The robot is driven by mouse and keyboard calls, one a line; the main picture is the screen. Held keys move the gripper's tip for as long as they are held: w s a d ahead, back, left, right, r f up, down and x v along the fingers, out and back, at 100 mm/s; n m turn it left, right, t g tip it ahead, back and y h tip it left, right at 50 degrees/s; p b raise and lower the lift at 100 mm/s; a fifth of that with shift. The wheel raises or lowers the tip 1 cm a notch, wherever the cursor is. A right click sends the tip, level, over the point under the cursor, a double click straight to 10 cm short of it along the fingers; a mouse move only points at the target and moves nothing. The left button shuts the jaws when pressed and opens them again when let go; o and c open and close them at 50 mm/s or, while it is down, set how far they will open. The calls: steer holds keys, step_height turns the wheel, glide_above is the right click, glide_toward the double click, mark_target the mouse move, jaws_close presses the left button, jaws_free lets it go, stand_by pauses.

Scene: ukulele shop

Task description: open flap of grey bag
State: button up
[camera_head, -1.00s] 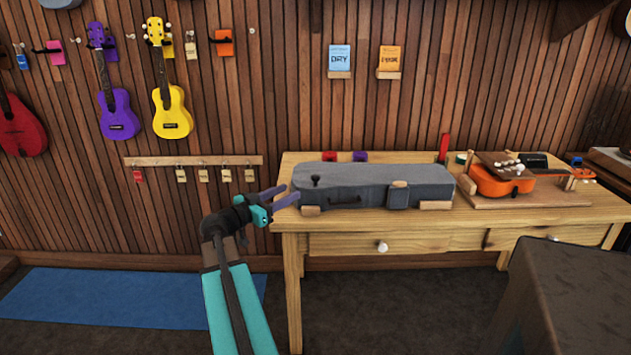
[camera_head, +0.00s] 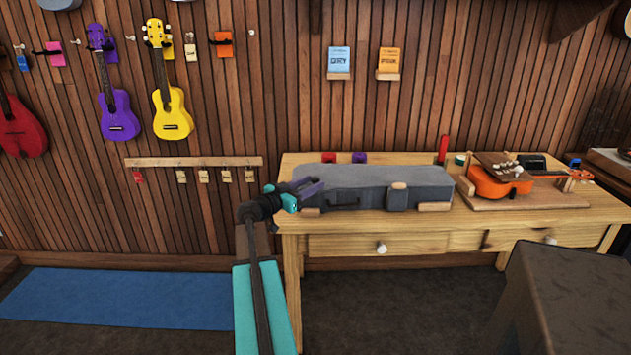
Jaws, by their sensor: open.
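The grey bag (camera_head: 370,183) is a long grey case lying flat on the wooden table (camera_head: 465,228). It has a dark handle on its front side and small wooden blocks at its lower front edge. My gripper (camera_head: 312,187) is open at the left end of the bag, with its purple fingers in front of that end. The dark knob on the bag's left end is now hidden behind the gripper. I cannot tell whether the fingers touch the bag. The bag looks closed.
An orange ukulele (camera_head: 500,182) rests on a wooden board to the right on the table. Red and purple blocks (camera_head: 359,157) stand behind the bag. A dark box (camera_head: 570,290) is at the front right. A key rack (camera_head: 195,161) hangs on the wall at left.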

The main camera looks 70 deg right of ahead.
steer(key=shift+x, duration=1.35)
jaws_close()
